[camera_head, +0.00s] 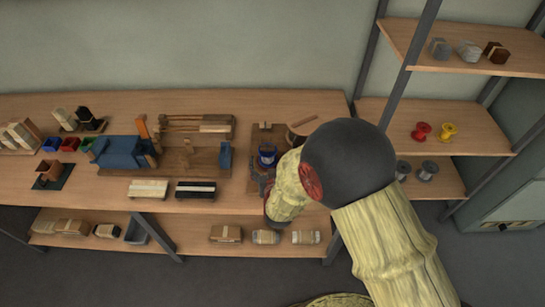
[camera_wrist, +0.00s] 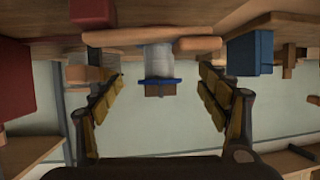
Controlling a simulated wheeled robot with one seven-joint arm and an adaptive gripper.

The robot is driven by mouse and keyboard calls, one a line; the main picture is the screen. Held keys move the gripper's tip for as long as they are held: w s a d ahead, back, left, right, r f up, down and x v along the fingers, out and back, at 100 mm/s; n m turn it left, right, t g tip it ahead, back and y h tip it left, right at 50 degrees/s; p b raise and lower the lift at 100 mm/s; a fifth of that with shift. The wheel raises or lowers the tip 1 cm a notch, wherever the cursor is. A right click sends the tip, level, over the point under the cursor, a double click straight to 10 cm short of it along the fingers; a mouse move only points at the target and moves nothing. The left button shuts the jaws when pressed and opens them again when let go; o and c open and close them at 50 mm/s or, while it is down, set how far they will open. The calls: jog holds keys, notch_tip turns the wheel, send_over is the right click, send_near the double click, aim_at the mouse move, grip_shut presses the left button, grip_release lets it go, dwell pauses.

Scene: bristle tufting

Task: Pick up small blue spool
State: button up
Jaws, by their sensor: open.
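The small blue spool (camera_head: 267,154) stands on a wooden board on the workbench, just beyond my gripper (camera_head: 268,184) in the head view. In the wrist view, a spool with a blue flange (camera_wrist: 160,81) and a pale grey wound body (camera_wrist: 158,58) is at the middle. My gripper (camera_wrist: 161,85) is open there, with one yellow-padded finger on each side of the spool and a visible gap on both sides. I cannot tell how deep the spool sits between the fingers. My arm hides part of the bench to the right in the head view.
A blue machine block (camera_head: 122,152) stands left on the bench, with a wooden rack behind the middle. A small blue upright block (camera_head: 225,156) is left of the spool. A brown round container (camera_head: 301,132) is close on the right. Shelves at right hold red (camera_head: 421,131) and yellow spools (camera_head: 447,131).

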aim_at(268, 154)
jog(key=b+x, duration=0.2)
jog(key=x, duration=0.4)
jog(key=shift+w+f, duration=0.25)
jog(key=shift+w, duration=0.05)
jog(key=shift+r, duration=0.1)
jog(key=shift+c, duration=0.7)
jog(key=c, duration=1.4)
